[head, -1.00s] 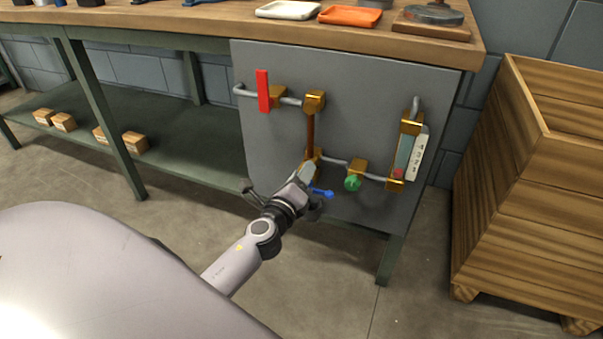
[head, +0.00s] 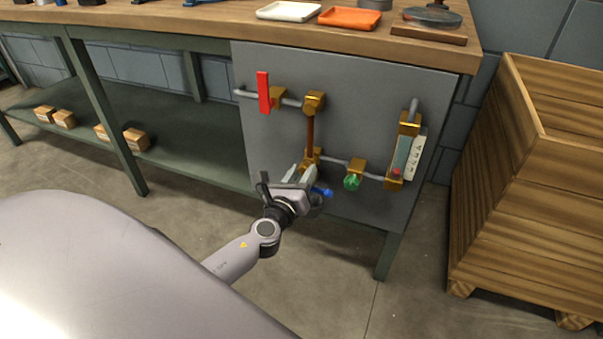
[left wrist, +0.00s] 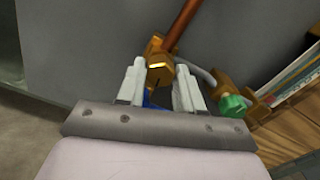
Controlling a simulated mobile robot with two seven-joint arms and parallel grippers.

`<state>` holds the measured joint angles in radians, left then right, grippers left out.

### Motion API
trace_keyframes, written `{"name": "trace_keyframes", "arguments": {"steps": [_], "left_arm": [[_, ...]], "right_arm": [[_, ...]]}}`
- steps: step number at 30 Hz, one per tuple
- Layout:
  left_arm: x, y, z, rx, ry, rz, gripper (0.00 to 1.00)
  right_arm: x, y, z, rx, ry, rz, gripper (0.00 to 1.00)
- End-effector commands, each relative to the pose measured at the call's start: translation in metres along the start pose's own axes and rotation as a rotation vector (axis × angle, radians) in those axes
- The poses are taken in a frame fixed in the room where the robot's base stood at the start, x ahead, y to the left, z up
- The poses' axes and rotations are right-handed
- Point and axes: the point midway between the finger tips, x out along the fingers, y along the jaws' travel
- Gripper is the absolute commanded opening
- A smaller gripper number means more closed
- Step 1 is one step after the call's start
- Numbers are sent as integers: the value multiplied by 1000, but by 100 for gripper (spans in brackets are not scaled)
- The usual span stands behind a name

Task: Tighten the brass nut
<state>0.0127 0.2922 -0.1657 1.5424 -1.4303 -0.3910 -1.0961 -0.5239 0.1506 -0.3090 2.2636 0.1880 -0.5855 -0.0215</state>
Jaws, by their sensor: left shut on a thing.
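The brass nut (left wrist: 159,73) shows in the left wrist view between my left gripper's two pale fingers, below the brass elbow (left wrist: 155,45) at the foot of a copper pipe (left wrist: 182,24). My left gripper (left wrist: 160,84) is shut on the nut. In the head view the left gripper (head: 303,172) is at the lower end of the copper pipe (head: 310,132), under the brass fitting (head: 313,155), and it hides most of the nut there. A blue handle (head: 322,191) sticks out just right of the gripper.
The grey panel (head: 270,140) carries a red lever (head: 263,92), a green knob (head: 352,182) and a gauge (head: 404,154). A wooden crate (head: 520,190) stands at the right. The bench top (head: 180,20) holds trays. Floor in front is open.

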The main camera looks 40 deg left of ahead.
Motion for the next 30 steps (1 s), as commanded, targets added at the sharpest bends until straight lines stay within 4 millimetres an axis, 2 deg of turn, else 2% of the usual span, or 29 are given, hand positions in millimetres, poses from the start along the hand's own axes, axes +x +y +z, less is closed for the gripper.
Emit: {"name": "trace_keyframes", "arguments": {"steps": [11, 12, 14, 15, 25, 30], "left_arm": [[1, -1, 2, 5, -4, -2, 5], [1, -1, 2, 5, -4, -2, 39], [1, -1, 2, 5, -4, -1, 58], [1, 0, 2, 5, -4, -1, 61], [-3, 0, 0, 5, -1, -1, 61], [-21, 0, 0, 5, 1, 0, 61]], "right_arm": [[0, 1, 0, 0, -1, 2, 43], [0, 1, 0, 0, -1, 2, 43], [0, 1, 0, 1, -1, 1, 43], [0, 1, 0, 1, -1, 1, 43], [0, 0, 0, 2, -1, 2, 43], [-2, 0, -3, -4, 0, 8, 43]]}}
